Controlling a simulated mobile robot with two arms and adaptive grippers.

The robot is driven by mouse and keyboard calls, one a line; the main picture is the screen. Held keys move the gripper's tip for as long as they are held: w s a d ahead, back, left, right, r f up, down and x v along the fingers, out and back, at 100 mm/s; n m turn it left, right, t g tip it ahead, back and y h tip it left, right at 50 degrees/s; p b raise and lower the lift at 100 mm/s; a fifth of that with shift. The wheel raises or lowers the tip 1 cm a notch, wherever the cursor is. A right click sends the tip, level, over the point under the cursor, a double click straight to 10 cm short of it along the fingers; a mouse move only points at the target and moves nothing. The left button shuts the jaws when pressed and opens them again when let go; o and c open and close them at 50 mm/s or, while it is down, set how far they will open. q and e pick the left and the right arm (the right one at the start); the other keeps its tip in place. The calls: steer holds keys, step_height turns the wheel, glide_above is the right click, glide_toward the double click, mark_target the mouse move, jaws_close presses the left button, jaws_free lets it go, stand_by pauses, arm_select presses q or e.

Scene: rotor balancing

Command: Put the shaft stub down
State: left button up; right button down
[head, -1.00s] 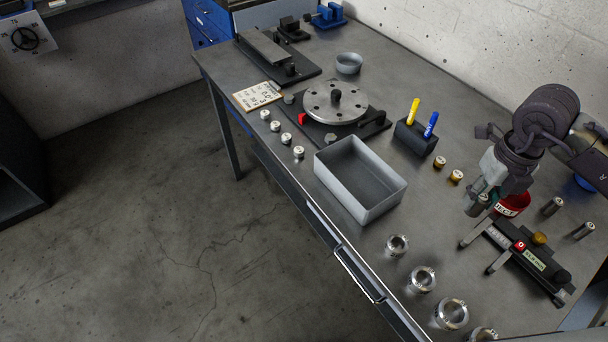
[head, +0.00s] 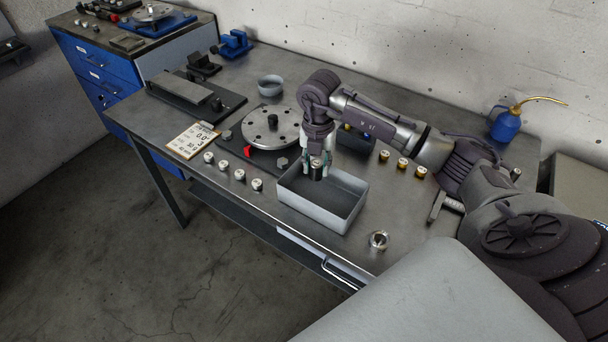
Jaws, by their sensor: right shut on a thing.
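My right gripper (head: 316,158) points down over the grey open tray (head: 335,217), near its back left side. It is shut on the shaft stub (head: 316,172), a small dark cylinder with a pale end face. The stub appears to hang upright at about rim height; I cannot tell whether it touches the tray. The part of the tray floor that shows is empty. My left gripper is not in view.
The rotor disc (head: 271,127) sits behind and left of the tray. Several small weights (head: 239,175) line the left edge, by a clipboard (head: 193,140). Brass-coloured pieces (head: 402,163) and a metal ring (head: 379,240) lie to the right. A blue oil can (head: 506,124) stands farther back.

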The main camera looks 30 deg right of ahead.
steer(key=shift+w+a+f, duration=0.75)
steer(key=shift+w+a, duration=0.25)
steer(key=shift+a, duration=0.1)
step_height(320, 180, down, 3)
steer(key=shift+f+p, duration=0.1)
steer(key=shift+p, duration=0.65)
steer(key=shift+f, duration=0.45)
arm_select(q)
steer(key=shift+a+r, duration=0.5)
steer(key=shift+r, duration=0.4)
arm_select(e)
steer(key=shift+f, duration=0.1)
steer(key=c, duration=1.1)
jaws_free()
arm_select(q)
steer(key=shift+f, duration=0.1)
arm_select(e)
steer(key=shift+o, duration=0.2)
